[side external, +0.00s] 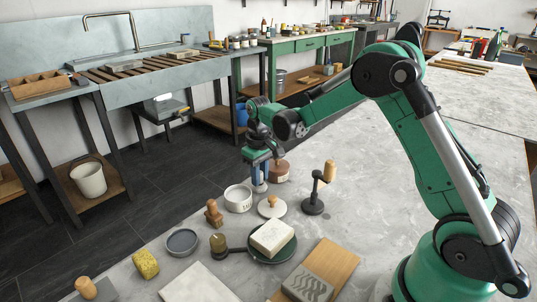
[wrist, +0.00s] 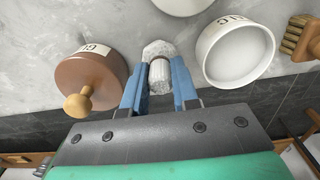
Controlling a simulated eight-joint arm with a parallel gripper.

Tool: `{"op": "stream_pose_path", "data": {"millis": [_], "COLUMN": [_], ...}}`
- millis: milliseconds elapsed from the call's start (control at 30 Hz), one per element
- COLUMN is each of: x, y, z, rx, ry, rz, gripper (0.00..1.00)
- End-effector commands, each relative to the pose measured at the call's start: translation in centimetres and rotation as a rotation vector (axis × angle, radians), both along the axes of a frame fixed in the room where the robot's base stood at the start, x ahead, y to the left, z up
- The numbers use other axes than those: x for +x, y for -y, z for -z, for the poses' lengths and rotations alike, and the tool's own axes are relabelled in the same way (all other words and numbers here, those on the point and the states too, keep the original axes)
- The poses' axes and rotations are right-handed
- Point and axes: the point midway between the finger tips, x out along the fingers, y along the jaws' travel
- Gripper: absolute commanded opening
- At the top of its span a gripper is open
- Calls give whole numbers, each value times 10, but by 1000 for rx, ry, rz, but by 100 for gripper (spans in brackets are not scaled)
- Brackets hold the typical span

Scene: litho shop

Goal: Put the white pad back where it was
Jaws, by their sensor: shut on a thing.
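My gripper (side external: 260,172) points down over the grey stone table, between the brown pot and the white bowl. Its blue fingers (wrist: 158,78) are shut on a small white pad (wrist: 158,49) with a pale ridged stem. The pad (side external: 260,187) shows below the fingertips in the side view. It appears upright and at or just above the table; I cannot tell whether it touches. The brown pot (wrist: 88,78) with a wooden knob and label is at left in the wrist view. The white labelled bowl (wrist: 237,52) is at right. Both are apart from the fingers.
A white disc with a wooden knob (side external: 272,207) and a dark stand with a wooden handle (side external: 314,205) are nearby. A wooden-handled brush (side external: 213,213) stands left. In front are a pale block (side external: 272,238) on a dark dish and a grey bowl (side external: 182,242).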

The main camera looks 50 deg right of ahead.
Motion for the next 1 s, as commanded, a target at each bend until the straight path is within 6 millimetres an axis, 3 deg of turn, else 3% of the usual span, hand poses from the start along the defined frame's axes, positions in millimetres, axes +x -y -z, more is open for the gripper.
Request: {"op": "stream_pose_path", "data": {"millis": [167,200,300,667,767,1000], "x": [0,0,0,0,0,-1], "y": [0,0,0,0,0,0], "z": [3,3,3,-1,-13,-66], "rx": [0,0,0,0,0,0], "ry": [0,0,0,0,0,0], "rz": [0,0,0,0,0,0], "gripper": [0,30,56,56,56,56]}}
